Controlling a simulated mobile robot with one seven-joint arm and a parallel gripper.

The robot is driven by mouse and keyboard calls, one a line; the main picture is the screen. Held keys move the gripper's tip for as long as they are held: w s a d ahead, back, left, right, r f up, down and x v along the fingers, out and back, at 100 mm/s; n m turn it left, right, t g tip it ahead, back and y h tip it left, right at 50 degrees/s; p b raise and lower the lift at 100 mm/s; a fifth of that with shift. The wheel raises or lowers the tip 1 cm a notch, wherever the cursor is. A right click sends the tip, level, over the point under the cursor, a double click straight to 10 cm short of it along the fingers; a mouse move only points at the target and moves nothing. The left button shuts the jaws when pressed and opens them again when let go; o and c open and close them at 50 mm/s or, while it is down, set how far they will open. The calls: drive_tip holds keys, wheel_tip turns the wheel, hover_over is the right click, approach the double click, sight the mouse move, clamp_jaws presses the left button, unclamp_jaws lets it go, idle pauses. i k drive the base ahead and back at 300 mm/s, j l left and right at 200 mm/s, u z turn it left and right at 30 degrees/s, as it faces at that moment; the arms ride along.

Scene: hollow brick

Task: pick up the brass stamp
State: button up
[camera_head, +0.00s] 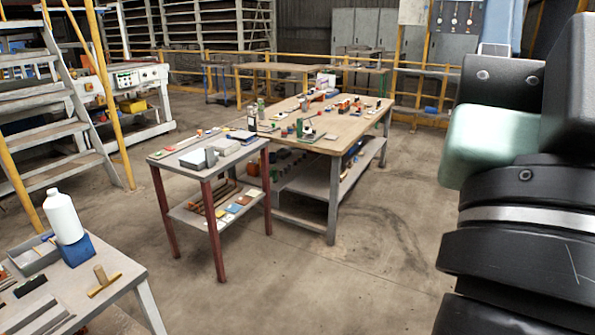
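A brass-coloured T-shaped thing (103,281), which looks like the brass stamp, is on the near table (128,266) at the lower left. It has a flat bar lying on the top and a short handle rising from it. It is small in this view, so I cannot be certain of its identity. My arm fills the right side of the picture, with black links and a pale green part. My gripper is not in view, so what it holds is hidden.
A white bottle (63,217), a blue block (77,249) and a grey tray (35,255) are near the brass-coloured thing. A red-legged table (165,156) and a long wooden workbench (330,127) stand in the middle. Yellow-railed stairs (50,110) are at left. The floor (340,270) is clear.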

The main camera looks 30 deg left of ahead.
sight(104, 281)
drive_tip(key=u, duration=2)
